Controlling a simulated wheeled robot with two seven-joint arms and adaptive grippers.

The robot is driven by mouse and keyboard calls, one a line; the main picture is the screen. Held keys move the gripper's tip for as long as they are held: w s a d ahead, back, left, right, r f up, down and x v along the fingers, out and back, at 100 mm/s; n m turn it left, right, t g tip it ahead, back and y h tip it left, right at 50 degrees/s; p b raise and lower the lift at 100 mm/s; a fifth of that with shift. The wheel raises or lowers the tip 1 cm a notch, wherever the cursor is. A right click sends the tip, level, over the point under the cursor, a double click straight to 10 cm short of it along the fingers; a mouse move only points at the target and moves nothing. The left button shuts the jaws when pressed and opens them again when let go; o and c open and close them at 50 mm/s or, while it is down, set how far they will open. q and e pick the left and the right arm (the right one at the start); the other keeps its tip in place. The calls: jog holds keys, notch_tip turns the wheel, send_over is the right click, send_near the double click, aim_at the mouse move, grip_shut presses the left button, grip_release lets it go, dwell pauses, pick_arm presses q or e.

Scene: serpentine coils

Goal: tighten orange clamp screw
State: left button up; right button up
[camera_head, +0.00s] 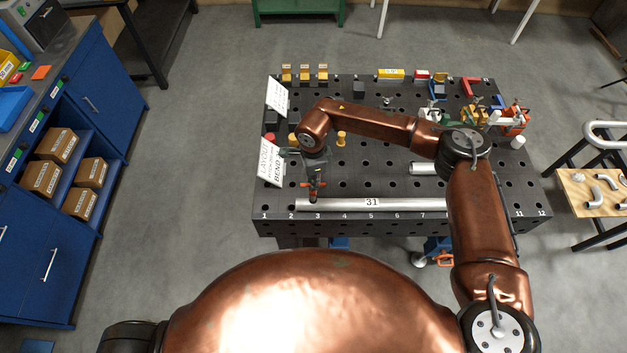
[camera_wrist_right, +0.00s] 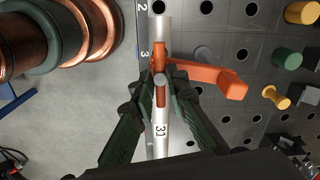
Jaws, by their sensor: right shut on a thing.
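The orange clamp (camera_wrist_right: 215,77) sits across the silver tube marked 31 (camera_wrist_right: 163,30), near numbers 2 and 3 on the table edge. Its arm reaches to the right in the right wrist view. The clamp screw (camera_wrist_right: 160,98) stands over the tube, pointing toward the camera. My right gripper (camera_wrist_right: 160,84) has its two dark fingers closed on the screw from either side. In the head view my right gripper (camera_head: 314,178) is above the left part of the tube (camera_head: 410,204), and only a little orange shows below it. My left gripper is out of view.
The black perforated table (camera_head: 480,221) holds white signs (camera_head: 270,162) at its left and yellow blocks (camera_head: 304,73) at the back. Several coloured clamps (camera_head: 513,119) stand at the back right. A short pipe (camera_head: 423,168) lies behind the long tube. A blue cabinet (camera_head: 95,95) is at far left.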

grip_shut()
jog(key=shift+m+b, duration=0.95)
jog(key=shift+m, duration=0.05)
